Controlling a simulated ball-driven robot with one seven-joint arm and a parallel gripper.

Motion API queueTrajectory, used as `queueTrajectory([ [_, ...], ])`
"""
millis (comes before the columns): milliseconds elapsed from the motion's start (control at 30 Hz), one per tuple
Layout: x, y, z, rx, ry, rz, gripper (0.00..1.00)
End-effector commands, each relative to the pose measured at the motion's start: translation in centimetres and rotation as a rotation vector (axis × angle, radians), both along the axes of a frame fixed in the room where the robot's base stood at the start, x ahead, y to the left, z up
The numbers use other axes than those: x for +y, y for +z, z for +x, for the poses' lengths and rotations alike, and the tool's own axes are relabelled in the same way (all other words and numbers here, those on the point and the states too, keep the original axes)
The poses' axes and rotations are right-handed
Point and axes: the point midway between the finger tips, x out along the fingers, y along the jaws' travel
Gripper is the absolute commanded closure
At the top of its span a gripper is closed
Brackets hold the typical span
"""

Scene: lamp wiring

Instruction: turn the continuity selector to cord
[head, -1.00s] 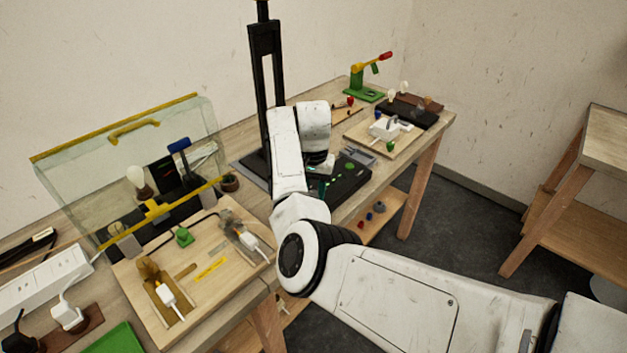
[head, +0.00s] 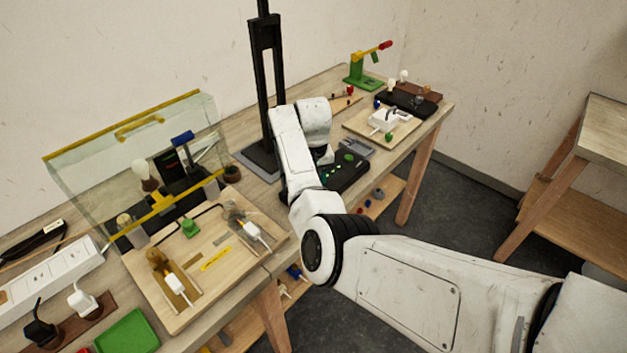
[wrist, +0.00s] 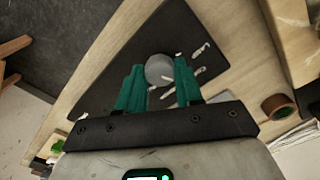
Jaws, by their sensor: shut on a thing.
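There, a round grey knob (wrist: 159,69), which appears to be the selector, sits between the teal fingertips of my gripper (wrist: 159,84). My gripper is shut on this knob. In the head view my own arm hides most of the gripper and the knob.
A wooden board with white plugs (head: 205,262) and a clear yellow-edged shield (head: 130,165) stand at left. A second board with a white box (head: 384,120) and a green stand with a red-ended lever (head: 362,72) lie beyond the panel. The black column (head: 265,90) rises close to my arm.

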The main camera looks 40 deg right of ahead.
Motion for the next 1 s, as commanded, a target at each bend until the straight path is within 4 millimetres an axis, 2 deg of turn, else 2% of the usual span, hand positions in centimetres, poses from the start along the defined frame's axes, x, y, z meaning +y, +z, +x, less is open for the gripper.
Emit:
queueTrajectory([
  [267, 0.0, 0.0, 0.1, -0.002, 0.0, 0.0, 0.95],
  [300, 0.0, 0.0, 0.1, -0.002, 0.0, 0.0, 0.61],
  [533, 0.0, 0.0, 0.1, -0.002, -0.001, -0.001, 0.39],
  [833, 0.0, 0.3, 0.1, -0.002, -0.002, -0.001, 0.39],
  [1000, -0.1, 2.4, 0.2, -0.006, -0.002, -0.004, 0.39],
])
